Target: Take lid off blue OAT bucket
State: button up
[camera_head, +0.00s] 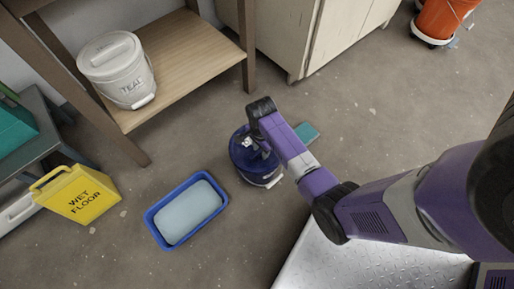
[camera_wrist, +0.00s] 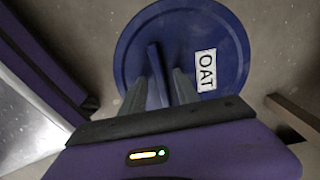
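The blue bucket (camera_head: 262,177) stands on the floor, partly hidden under my wrist in the head view. Its round blue lid (camera_wrist: 215,45) fills the upper middle of the wrist view, with a white OAT label and a raised bar handle (camera_wrist: 154,62). The lid appears to sit on the bucket. My gripper (camera_wrist: 159,76) is over the lid, its two grey fingers apart, one on each side of the handle. Narrow gaps show between fingers and handle. I cannot tell how far down the fingertips reach. In the head view my gripper (camera_head: 248,145) is at the bucket's top.
A blue tray (camera_head: 160,235) with a pale content lies left of the bucket. A yellow wet floor sign (camera_head: 78,193) stands further left. A white TEAL bucket (camera_head: 120,75) is on a wooden shelf (camera_head: 190,60). A teal flat piece (camera_head: 306,132) lies right. An orange bucket (camera_head: 440,17) is far right.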

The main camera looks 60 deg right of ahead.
jog(key=shift+f, duration=0.2)
dwell(0.7)
jog(key=shift+c, duration=0.5)
grip_shut()
